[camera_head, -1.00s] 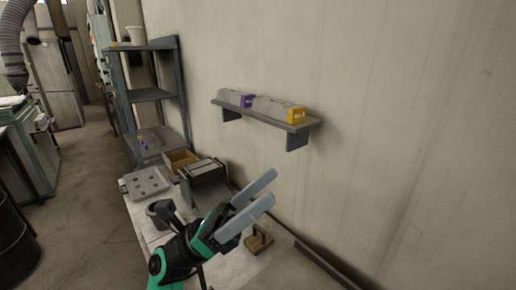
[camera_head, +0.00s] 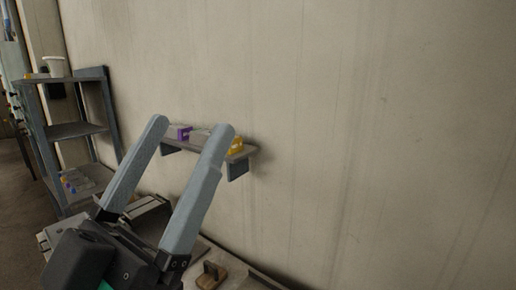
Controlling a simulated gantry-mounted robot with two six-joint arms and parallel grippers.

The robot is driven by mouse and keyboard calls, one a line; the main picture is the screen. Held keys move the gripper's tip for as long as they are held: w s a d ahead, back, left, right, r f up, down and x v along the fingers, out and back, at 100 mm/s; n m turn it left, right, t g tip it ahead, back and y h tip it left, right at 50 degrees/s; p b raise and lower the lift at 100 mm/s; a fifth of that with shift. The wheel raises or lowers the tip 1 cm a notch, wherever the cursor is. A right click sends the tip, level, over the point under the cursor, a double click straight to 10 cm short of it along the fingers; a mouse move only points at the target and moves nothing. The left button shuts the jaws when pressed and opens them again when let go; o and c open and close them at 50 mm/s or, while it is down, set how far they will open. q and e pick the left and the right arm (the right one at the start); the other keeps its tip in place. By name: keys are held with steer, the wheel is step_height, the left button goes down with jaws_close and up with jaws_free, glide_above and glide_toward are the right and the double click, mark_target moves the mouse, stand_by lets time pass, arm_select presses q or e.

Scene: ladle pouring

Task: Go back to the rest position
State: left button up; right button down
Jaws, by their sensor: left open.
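My left gripper (camera_head: 188,128) is large in the camera_head view, at the lower left of centre. Its two long grey fingers are spread apart and point up, with nothing between them except the view of the wall shelf behind. The gripper body hides much of the workbench (camera_head: 226,262). My right gripper does not show. No ladle can be made out.
A metal rack (camera_head: 75,130) stands at the left. A small wooden block (camera_head: 211,275) sits on the bench. The wall at right is bare.

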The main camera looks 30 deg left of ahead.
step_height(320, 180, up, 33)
steer(key=p, duration=3.1)
steer(key=shift+p, duration=0.4)
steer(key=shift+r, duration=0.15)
